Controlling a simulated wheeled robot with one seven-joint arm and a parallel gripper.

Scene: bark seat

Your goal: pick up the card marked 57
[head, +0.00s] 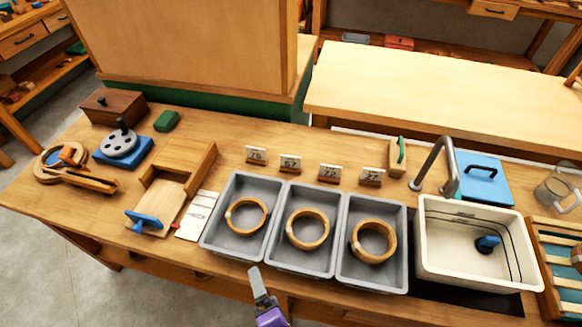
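Several small cards stand in a row in wooden holders behind the grey trays. The card that appears to read 57 (290,163) is second from the left, upright and uncovered. To its left is a card that looks like 75 (256,154). To its right are cards that look like 72 (328,173) and 27 (372,176). The digits are small. My gripper (259,283), grey fingers on a purple body, is at the bottom centre, in front of the trays and well apart from the cards. Its fingers overlap in this view, so their opening is not clear.
Three grey trays (268,266), each with a wooden ring, lie between my gripper and the cards. A sink (432,262) with a tall grey faucet (444,160) is to the right. A wooden slide box (180,165) is left. The wood around the cards is clear.

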